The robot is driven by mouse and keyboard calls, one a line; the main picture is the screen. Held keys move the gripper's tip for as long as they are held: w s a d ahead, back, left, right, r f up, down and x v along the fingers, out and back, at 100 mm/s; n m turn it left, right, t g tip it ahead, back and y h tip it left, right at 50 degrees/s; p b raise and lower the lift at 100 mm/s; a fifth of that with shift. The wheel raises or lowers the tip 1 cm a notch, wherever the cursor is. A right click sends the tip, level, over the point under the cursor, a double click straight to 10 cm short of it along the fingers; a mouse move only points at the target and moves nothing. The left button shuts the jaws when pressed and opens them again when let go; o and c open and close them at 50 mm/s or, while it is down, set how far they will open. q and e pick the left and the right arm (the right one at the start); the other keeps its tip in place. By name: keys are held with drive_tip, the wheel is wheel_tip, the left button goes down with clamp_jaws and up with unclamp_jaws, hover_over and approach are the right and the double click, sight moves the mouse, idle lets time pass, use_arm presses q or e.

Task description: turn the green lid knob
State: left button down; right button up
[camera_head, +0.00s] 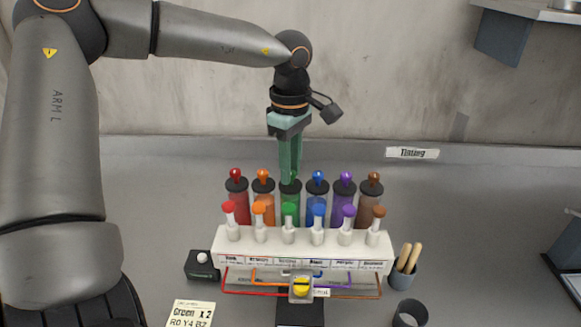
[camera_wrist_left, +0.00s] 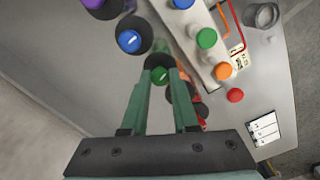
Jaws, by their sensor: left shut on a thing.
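The green bottle (camera_head: 290,213) stands in the back row, between the orange and blue bottles, under a black lid. My left gripper (camera_head: 290,178) comes down from above, its green fingers shut on the green lid knob. The fingers hide the knob in the head view. In the left wrist view the green lid knob (camera_wrist_left: 159,75) shows between the fingertips of my left gripper (camera_wrist_left: 160,82), with a pale mark on top and the dark lid around it. My right gripper is not in view.
Neighbouring blue (camera_head: 318,176) and orange (camera_head: 263,175) lid knobs stand close on either side. In front is a white block (camera_head: 300,248) with several colour-capped white taps. A cup with wooden sticks (camera_head: 404,270) and a dark cup (camera_head: 410,313) stand at right. A note (camera_head: 190,314) lies front left.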

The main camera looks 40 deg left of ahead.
use_arm(q)
drive_tip(key=shift+m, duration=1.1)
drive_tip(key=c, duration=0.7)
unclamp_jaws()
drive_tip(key=shift+r, duration=0.15)
wheel_tip(320, 180, up, 12)
drive_tip(key=shift+r, duration=0.15)
